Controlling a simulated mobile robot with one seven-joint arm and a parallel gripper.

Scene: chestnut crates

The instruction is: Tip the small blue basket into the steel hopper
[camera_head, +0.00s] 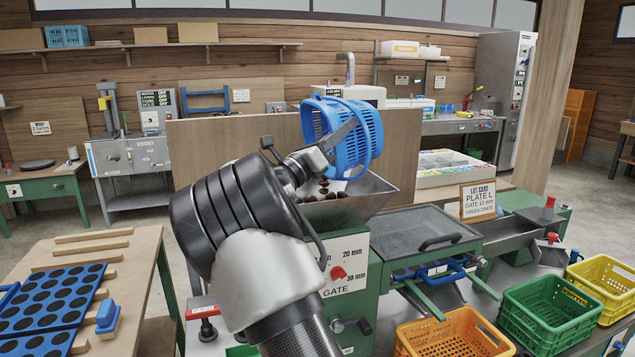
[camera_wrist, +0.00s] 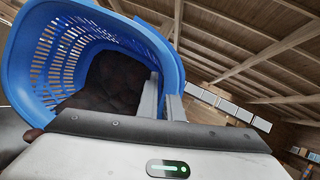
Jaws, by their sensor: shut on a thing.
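The small blue basket (camera_head: 352,152) is held tilted on its side above the steel hopper (camera_head: 376,201), its opening facing left. My gripper (camera_head: 338,134) is shut on the basket's rim. In the wrist view, the gripper's fingers (camera_wrist: 161,103) pinch the rim of the basket (camera_wrist: 30,62). Dark brown chestnuts (camera_wrist: 108,84) still lie inside the basket. Several chestnuts (camera_head: 326,188) also show in or just above the hopper's mouth. My arm hides the hopper's left side.
The hopper stands on a green machine with a red gate knob (camera_head: 338,272). An orange crate (camera_head: 455,335), a green crate (camera_head: 549,312) and a yellow crate (camera_head: 604,285) stand at the right. A wooden panel (camera_head: 405,140) rises behind. A table with blue trays (camera_head: 50,300) is at left.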

